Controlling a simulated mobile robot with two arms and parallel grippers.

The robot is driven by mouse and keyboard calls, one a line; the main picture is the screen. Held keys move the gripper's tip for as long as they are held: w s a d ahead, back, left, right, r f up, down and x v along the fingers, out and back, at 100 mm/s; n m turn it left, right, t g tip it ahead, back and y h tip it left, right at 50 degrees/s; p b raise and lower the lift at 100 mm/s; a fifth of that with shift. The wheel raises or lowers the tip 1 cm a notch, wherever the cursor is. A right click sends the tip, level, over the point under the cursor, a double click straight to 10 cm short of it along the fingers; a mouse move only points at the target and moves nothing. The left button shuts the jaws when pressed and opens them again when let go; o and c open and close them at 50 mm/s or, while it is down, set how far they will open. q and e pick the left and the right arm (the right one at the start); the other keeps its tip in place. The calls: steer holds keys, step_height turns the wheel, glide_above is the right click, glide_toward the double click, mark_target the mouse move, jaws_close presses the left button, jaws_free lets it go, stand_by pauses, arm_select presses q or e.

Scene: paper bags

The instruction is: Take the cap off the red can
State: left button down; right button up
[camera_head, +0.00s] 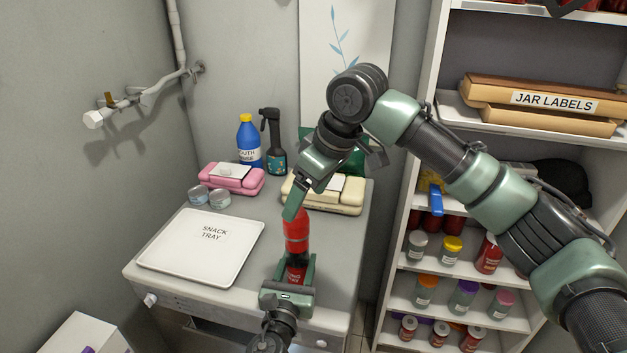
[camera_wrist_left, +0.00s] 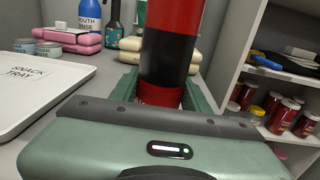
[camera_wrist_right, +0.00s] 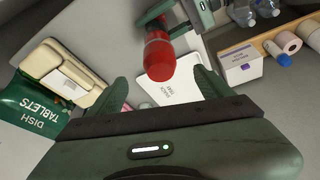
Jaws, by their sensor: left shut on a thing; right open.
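The red can (camera_head: 297,238) with a black band stands upright above the front part of the grey cabinet. My left gripper (camera_head: 289,282) is shut around its lower part, which also shows between the fingers in the left wrist view (camera_wrist_left: 166,62). The can's red top end, where the cap sits, faces the right wrist view (camera_wrist_right: 160,60); I cannot make out the seam of the cap. My right gripper (camera_head: 303,207) is open and empty just above the can's top, with the top between its fingers' lines but beyond the tips in the right wrist view.
A white snack tray (camera_head: 183,262) lies left of the can, with two small tins (camera_head: 209,197) behind it. A pink case (camera_head: 231,180), blue bottle (camera_head: 248,142), spray bottle (camera_head: 274,150) and cream case (camera_head: 345,201) stand at the back. A shelf (camera_head: 470,206) with jars stands right.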

steer(key=x, duration=0.7)
steer(key=shift+w, duration=0.1)
steer(key=c, duration=1.6)
steer(key=shift+c, duration=0.3)
steer(key=shift+r, duration=0.1)
steer(key=shift+r, duration=1)
steer(key=shift+r, duration=2)
arm_select(q)
steer(key=c, duration=0.6)
jaws_free()
